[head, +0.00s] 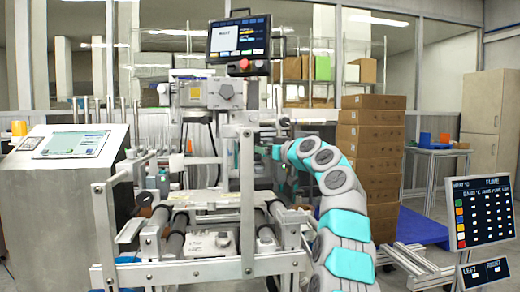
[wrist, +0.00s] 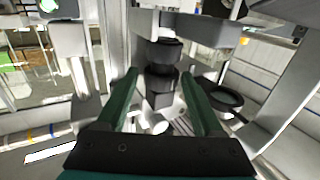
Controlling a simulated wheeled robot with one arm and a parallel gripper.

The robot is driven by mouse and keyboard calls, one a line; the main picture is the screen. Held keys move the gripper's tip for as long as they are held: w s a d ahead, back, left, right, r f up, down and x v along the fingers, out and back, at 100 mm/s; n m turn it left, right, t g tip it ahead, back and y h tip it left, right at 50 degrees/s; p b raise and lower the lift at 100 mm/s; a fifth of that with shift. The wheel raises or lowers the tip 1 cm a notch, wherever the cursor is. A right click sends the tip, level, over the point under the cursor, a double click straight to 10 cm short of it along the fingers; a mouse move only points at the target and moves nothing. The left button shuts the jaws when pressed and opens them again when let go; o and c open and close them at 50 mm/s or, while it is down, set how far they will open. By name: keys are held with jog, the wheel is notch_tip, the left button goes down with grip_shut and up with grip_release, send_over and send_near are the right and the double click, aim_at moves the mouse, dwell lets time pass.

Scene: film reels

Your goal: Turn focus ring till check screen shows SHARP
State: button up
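In the wrist view, a dark stepped cylinder (wrist: 162,52), which looks like the focus ring on its lens barrel, hangs under a grey housing. My gripper (wrist: 160,76) has two green fingers spread apart, one on each side of the cylinder's lower part in the picture. I see gaps on both sides and cannot tell how deep the cylinder sits between them. In the head view, my arm reaches to the machine's right side, and the fingers there are too small to make out. A dark screen (head: 239,40) stands above the machine; its text is too small to read.
A control console (head: 72,145) is at left. Stacked cardboard boxes (head: 371,150) stand behind my arm. A panel with text rows (head: 482,212) is at right. A dark round part (wrist: 228,97) is near the right finger.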

jog(key=shift+o, duration=1)
jog(key=shift+s+d+f+b, duration=0.1)
jog(key=shift+s+d+b, duration=0.05)
jog(key=shift+s+b, duration=0.25)
jog(key=b+v, duration=0.3)
jog(key=v, duration=0.4)
jog(key=shift+w+d, duration=0.1)
jog(key=shift+d, duration=0.1)
